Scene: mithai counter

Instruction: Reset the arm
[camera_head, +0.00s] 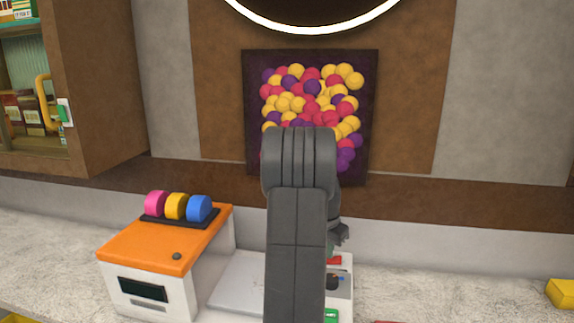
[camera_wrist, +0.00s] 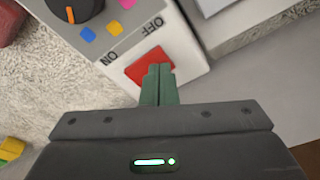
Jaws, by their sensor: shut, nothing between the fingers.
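My arm (camera_head: 298,215) rises through the middle of the head view and bends at the top. In the head view my gripper is mostly hidden behind the arm; a dark part shows at its right side. In the wrist view my gripper (camera_wrist: 159,70) is shut, its green fingers together with nothing between them. The fingertips overlap the lower edge of a red switch (camera_wrist: 150,66) marked ON and OFF on a white panel (camera_wrist: 124,52). I cannot tell whether they touch it.
A white machine with an orange top (camera_head: 150,245) stands left of my arm, with pink, yellow and blue knobs (camera_head: 178,206) on it. A wooden cabinet (camera_head: 110,90) hangs upper left. A yellow block (camera_head: 561,293) lies far right. The counter (camera_head: 450,285) is mostly clear there.

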